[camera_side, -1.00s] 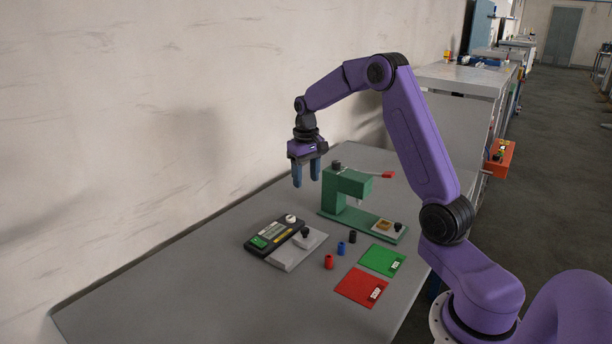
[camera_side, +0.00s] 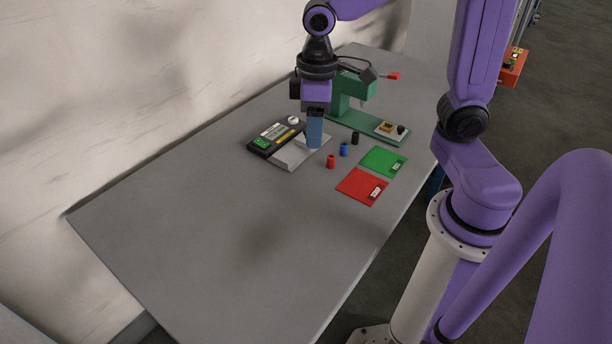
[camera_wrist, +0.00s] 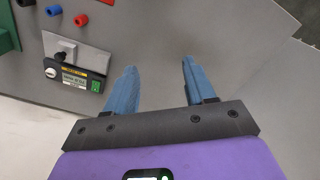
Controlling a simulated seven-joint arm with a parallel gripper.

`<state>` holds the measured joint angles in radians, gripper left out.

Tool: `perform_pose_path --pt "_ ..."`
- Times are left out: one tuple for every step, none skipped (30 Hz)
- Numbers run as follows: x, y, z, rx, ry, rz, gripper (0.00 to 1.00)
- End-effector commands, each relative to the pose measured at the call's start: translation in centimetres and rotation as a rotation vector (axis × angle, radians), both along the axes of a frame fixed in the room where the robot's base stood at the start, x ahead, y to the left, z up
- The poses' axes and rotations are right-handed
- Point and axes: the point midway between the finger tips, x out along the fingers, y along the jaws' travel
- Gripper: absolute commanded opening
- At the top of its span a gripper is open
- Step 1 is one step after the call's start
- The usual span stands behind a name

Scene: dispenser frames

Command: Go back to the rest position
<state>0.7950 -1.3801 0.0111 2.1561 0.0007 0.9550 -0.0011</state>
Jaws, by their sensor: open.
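My gripper (camera_side: 314,142) hangs pointing down above the table in the side view. In that view its blue fingers overlap the grey plate beside the black device. In the wrist view my gripper (camera_wrist: 159,66) is open, with two blue fingers apart and only bare table between them. It holds nothing. The grey table (camera_side: 220,210) lies below. How high the fingertips are above it is hard to tell.
The table's front left is clear. A wall (camera_side: 130,80) runs along the back.

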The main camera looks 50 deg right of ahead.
Motion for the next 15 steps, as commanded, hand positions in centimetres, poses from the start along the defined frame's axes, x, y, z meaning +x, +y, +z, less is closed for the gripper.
perform_pose_path --pt "-2.0 0.6 0.1 0.002 -0.003 0.062 0.54" --pt "-3.1 0.8 0.1 0.002 -0.003 0.095 0.54" --pt "-4.5 1.0 0.0 0.003 -0.004 0.138 0.54" --pt "-5.5 1.1 0.0 0.004 -0.005 0.171 0.54" --pt "-6.6 1.2 -0.1 0.004 -0.005 0.204 0.54" --pt "-7.9 1.3 -0.2 0.005 -0.006 0.247 0.54" --pt "-8.9 1.2 -0.2 0.006 -0.006 0.278 0.54" --pt "-9.8 1.2 -0.4 0.006 -0.006 0.308 0.54" --pt "-10.9 1.0 -0.5 0.006 -0.006 0.345 0.54" --pt "-11.7 0.9 -0.6 0.007 -0.006 0.372 0.54" --pt "-12.4 0.8 -0.7 0.007 -0.006 0.396 0.54" --pt "-13.2 0.6 -0.8 0.008 -0.007 0.425 0.54" --pt "-13.8 0.5 -0.9 0.007 -0.006 0.443 0.54" --pt "-14.2 0.3 -1.0 0.008 -0.007 0.459 0.54" --pt "-14.7 0.2 -1.1 0.009 -0.006 0.478 0.54"
